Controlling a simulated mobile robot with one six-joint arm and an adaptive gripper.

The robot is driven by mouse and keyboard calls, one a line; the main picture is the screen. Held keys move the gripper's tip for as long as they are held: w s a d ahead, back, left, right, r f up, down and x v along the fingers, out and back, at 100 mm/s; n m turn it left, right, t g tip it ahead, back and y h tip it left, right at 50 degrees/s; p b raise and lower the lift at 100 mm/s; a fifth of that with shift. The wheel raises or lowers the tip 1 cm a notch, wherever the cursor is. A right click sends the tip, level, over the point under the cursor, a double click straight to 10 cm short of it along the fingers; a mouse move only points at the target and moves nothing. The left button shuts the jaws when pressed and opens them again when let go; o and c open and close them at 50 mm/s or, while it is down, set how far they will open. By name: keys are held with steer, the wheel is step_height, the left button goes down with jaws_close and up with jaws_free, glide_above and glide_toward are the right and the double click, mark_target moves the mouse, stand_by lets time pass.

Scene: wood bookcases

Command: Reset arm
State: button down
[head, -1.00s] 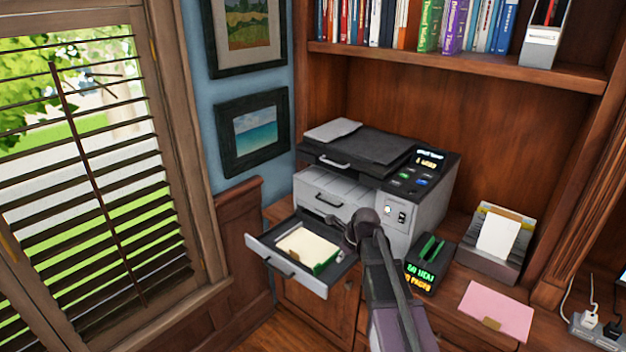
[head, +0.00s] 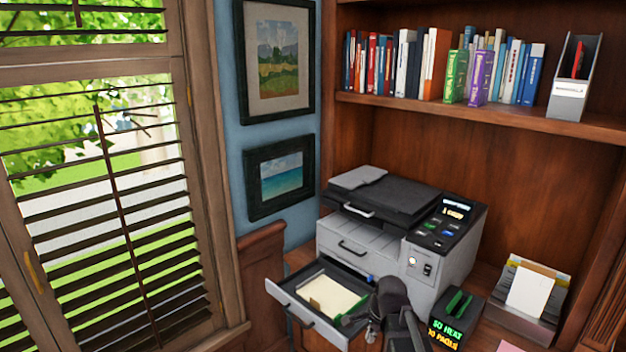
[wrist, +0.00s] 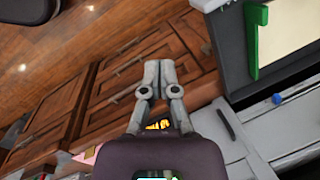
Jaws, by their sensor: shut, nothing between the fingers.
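My gripper (wrist: 160,75) is shut and empty in the wrist view, its two grey fingers pressed together over the wooden cabinet fronts. In the head view my gripper (head: 372,334) is mostly hidden behind my dark wrist, at the right side of the open printer drawer. The printer (head: 365,238) stands on the bookcase counter. Its lower drawer (head: 292,310) is pulled out and holds cream paper with a green piece at its right edge. In the wrist view the drawer (wrist: 232,48) shows at the upper right, apart from the fingers.
A dark device with green lettering (head: 452,318) stands right of my arm. A paper holder (head: 520,318) stands further right. A shelf of books (head: 400,62) is above the printer. A shuttered window (head: 100,210) and two framed pictures are on the left.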

steer(key=s+d+n+g+h, duration=0.1)
steer(key=s+n, duration=0.9)
steer(key=n, duration=0.4)
steer(key=shift+d+g+h, duration=0.15)
steer(key=shift+g+h, duration=0.15)
stand_by(1.6)
stand_by(0.4)
